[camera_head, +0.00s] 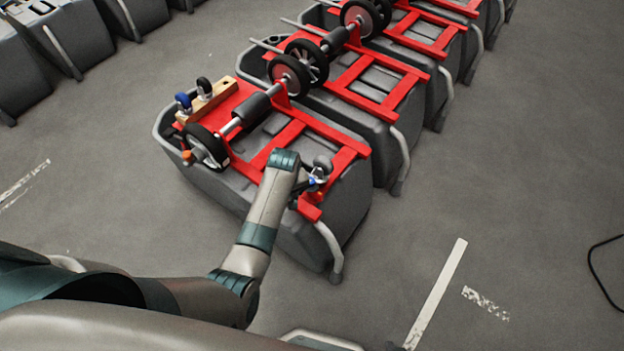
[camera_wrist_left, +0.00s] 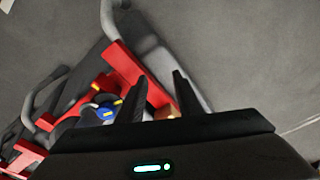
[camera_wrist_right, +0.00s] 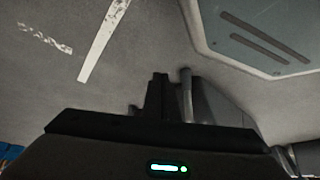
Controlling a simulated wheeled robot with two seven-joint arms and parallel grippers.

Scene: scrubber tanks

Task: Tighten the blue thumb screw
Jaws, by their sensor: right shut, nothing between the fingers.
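A small blue part (camera_head: 314,181), which looks like the thumb screw, sits at the near right end of the red frame (camera_head: 340,157) on the nearest grey tank. In the left wrist view, a blue part (camera_wrist_left: 103,111) with yellow bits lies left of the fingers. My left gripper (camera_wrist_left: 162,75) is open, its fingers apart over the red frame; a tan patch shows low between them. In the head view it is partly hidden beside the blue part, and contact cannot be told. My right gripper (camera_wrist_right: 160,76) is shut and empty, low over the floor.
A wooden block (camera_head: 214,101) with small casters and a black wheel (camera_head: 207,148) sit on the nearest tank's far left end. More tanks stand in a row behind.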

